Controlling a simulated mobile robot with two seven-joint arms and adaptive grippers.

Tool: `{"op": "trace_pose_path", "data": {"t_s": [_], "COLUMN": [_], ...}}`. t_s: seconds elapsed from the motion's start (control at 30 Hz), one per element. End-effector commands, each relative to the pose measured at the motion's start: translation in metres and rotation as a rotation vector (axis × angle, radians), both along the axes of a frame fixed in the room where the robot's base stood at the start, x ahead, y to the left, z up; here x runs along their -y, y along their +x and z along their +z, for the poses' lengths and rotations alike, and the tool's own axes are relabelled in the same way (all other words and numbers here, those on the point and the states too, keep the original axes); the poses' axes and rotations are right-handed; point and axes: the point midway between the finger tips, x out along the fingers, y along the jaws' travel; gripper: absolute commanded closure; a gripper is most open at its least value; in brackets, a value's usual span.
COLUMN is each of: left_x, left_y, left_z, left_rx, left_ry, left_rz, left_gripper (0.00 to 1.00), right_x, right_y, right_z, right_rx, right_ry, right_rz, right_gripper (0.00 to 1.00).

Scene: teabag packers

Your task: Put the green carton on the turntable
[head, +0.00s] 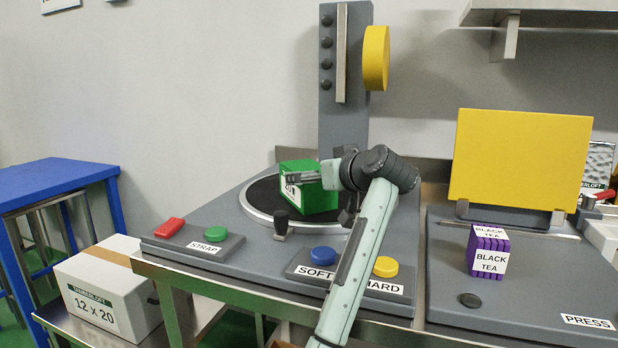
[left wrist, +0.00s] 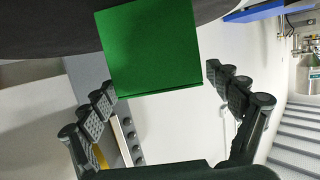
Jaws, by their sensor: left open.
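The green carton (head: 318,199) stands on the black top of the round turntable (head: 262,222) in the head view. In the left wrist view, the carton (left wrist: 153,48) lies between and just beyond my left gripper's fingertips, with a gap visible on the right. My left gripper (head: 312,181) is open at the carton, with one finger showing across the carton's upper part. The wrist view also shows the open left gripper (left wrist: 160,80). The carton's far side is hidden. My right gripper is in neither view.
A grey post (head: 343,120) with a yellow disc (head: 376,58) rises behind the turntable. Red, green, blue and yellow buttons line the front of the machine. At the right is the press (head: 440,285) with a purple black-tea pack (head: 490,251). A large box (head: 110,290) stands at lower left.

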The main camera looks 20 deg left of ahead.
Motion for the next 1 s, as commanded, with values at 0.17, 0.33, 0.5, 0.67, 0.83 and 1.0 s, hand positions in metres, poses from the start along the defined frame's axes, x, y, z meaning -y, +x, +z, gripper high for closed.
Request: {"op": "trace_pose_path", "data": {"t_s": [0.17, 0.33, 0.5, 0.67, 0.83, 1.0], "left_x": [0.028, 0.044, 0.05, 0.051, 0.051, 0.05], "left_y": [-0.028, -0.046, -0.054, -0.055, -0.054, -0.054], "left_z": [0.011, 0.019, 0.023, 0.023, 0.023, 0.023], "left_rx": [0.0, 0.0, 0.001, 0.0, 0.0, 0.0], "left_ry": [-0.003, -0.002, -0.001, 0.0, 0.0, 0.0], "left_rz": [-0.002, -0.002, 0.0, 0.001, 0.001, 0.001], "left_gripper": [0.1, 0.1, 0.1, 0.1, 0.1, 0.1], "right_x": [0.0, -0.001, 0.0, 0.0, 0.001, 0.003], "right_y": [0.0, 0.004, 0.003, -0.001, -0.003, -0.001], "right_z": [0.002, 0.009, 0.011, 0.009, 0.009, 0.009], "right_rx": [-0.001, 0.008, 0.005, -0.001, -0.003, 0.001], "right_ry": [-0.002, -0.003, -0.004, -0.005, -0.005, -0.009], "right_rz": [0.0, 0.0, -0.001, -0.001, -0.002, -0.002], "right_gripper": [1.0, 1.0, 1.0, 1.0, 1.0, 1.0]}}
